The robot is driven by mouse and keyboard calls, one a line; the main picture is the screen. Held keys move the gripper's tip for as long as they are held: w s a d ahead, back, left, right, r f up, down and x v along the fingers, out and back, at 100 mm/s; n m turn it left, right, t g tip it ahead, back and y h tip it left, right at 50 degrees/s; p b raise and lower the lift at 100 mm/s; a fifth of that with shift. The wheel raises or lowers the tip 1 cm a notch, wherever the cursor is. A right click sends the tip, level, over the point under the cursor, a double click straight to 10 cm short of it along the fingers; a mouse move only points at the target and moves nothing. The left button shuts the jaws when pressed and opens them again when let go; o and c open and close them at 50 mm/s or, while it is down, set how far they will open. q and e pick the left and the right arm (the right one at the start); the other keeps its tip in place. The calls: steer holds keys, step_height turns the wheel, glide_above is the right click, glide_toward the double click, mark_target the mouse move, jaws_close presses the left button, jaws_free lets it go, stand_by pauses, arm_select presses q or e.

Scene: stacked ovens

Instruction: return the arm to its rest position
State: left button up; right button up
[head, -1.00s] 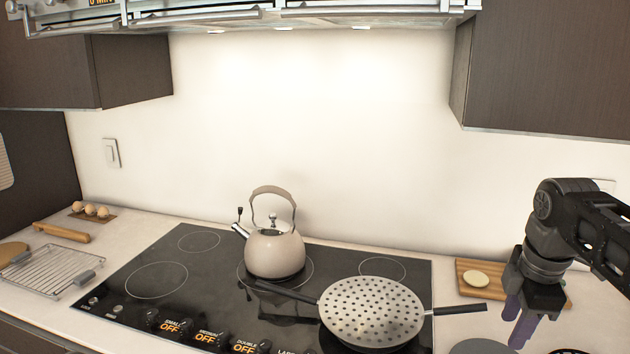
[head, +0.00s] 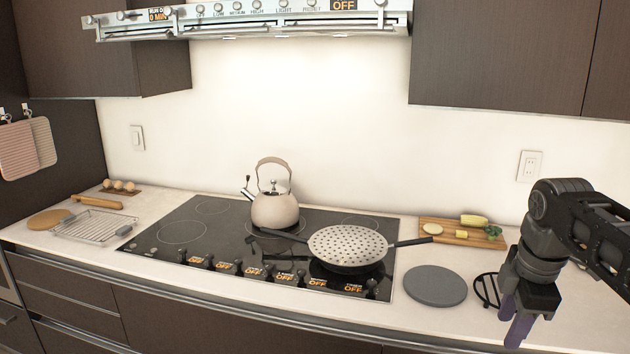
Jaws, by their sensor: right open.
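My right gripper (head: 513,322) shows at the lower right, its purple fingers pointing down over the front right part of the counter. It is open, with nothing seen between its fingers. My right arm comes in from the right edge. My left gripper is not in view. A beige kettle (head: 274,211) stands upright on the black cooktop (head: 180,234). A pan with a perforated lid (head: 346,244) sits on the cooktop's right side, apart from the gripper.
A grey round plate (head: 435,286) and a black trivet (head: 487,290) lie left of the gripper. A cutting board (head: 452,238) with food is behind them. A wire rack (head: 92,227) and rolling pin (head: 97,202) lie left. The range hood (head: 250,20) and cabinets hang above.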

steer(key=w+a+f+m+t+y, duration=0.1)
steer(key=w+a+f+m+t, duration=0.1)
steer(key=w+a+f+m, duration=0.3)
steer(key=w+a+m+t, duration=0.1)
steer(key=w+a+t, duration=0.15)
steer(key=w, duration=0.45)
steer(key=w+a+f+m+y, duration=0.1)
steer(key=a+f+m, duration=0.1)
steer(key=a+f, duration=0.45)
steer(key=a+f+m+y, duration=0.1)
steer(key=a+f+m, duration=0.15)
steer(key=f, duration=0.65)
steer(key=s+a+f+m+g, duration=0.1)
steer(key=s+a+f+m, duration=0.1)
steer(key=s+a+f, duration=0.45)
steer(key=s+a+f+m, duration=0.1)
steer(key=s+f+m, duration=0.15)
steer(key=f, duration=0.75)
steer(key=s+a+f+g, duration=0.1)
steer(key=s+f, duration=0.3)
steer(key=s, duration=0.3)
steer(key=s+a+f+m+g+y, duration=0.1)
steer(key=s+a+f+g, duration=0.1)
steer(key=s+f, duration=0.2)
steer(key=s+a+f+g, duration=0.2)
steer(key=s+f, duration=0.2)
steer(key=s, duration=0.7)
steer(key=shift+f+y, duration=0.15)
steer(key=shift+y, duration=0.25)
